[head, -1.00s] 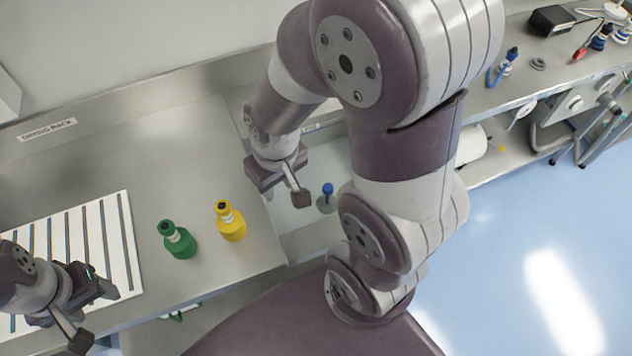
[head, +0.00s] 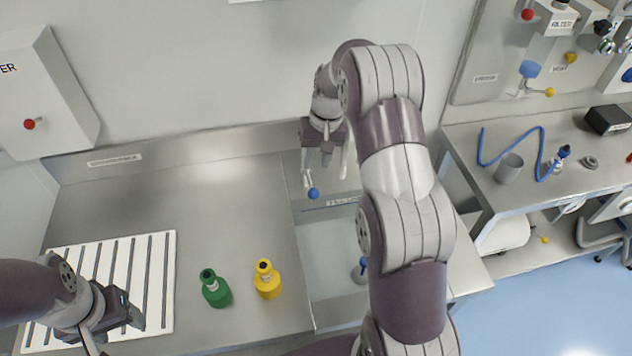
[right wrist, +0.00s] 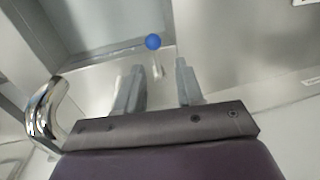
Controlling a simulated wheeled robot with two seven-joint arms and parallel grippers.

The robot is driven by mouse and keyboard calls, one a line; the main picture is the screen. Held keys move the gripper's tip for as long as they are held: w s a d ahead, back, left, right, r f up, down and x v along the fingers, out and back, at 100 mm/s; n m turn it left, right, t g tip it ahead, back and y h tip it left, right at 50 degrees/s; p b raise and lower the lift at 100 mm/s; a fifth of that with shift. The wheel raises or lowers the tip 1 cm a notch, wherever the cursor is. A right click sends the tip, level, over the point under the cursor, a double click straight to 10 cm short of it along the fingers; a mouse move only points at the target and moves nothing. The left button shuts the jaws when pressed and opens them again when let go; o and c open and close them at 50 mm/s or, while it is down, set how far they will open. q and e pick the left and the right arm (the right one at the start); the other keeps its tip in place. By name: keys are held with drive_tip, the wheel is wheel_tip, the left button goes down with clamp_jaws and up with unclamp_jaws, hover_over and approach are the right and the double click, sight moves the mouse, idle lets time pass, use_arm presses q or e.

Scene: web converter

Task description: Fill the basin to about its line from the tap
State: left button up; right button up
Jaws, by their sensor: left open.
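The basin (head: 325,243) is a metal sink set in the counter, partly hidden by my right arm. A dark mark with a blue stripe (head: 343,201) shows on its back wall; I cannot tell any water level. A small blue knob (head: 314,193) on a light stem is behind the basin; it also shows in the right wrist view (right wrist: 152,42). A chrome curved spout (right wrist: 43,112) is at the left there. My right gripper (head: 328,176) is open, fingers apart, with the knob just beyond them. My left gripper (head: 118,335) is open over the drying rack, partly cut off.
A green bottle (head: 215,290) and a yellow bottle (head: 267,281) stand left of the basin. A white slatted rack (head: 150,265) lies at the left. A blue-handled item (head: 361,268) is in the basin. A grey cup (head: 509,167) and blue tube stand on the right bench.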

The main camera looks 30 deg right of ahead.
sight(312, 186)
drive_tip(key=w+f+p, duration=0.1)
drive_tip(key=f, duration=0.3)
drive_tip(key=w+f+p, duration=0.1)
drive_tip(key=f, duration=0.2)
drive_tip(key=f+p, duration=0.2)
drive_tip(key=f, duration=0.2)
drive_tip(key=shift+w+d+f, duration=0.3)
drive_tip(key=shift+w+f, duration=0.05)
drive_tip(key=shift+w, duration=0.05)
drive_tip(key=shift+a+f, duration=0.1)
drive_tip(key=shift+f, duration=0.45)
use_arm(q)
drive_tip(key=r, duration=0.4)
drive_tip(key=shift+s+r, duration=0.2)
drive_tip(key=shift+r, duration=0.1)
use_arm(e)
drive_tip(key=shift+f, duration=0.1)
clamp_jaws()
use_arm(q)
drive_tip(key=shift+w, duration=0.15)
use_arm(e)
drive_tip(key=shift+f, duration=0.1)
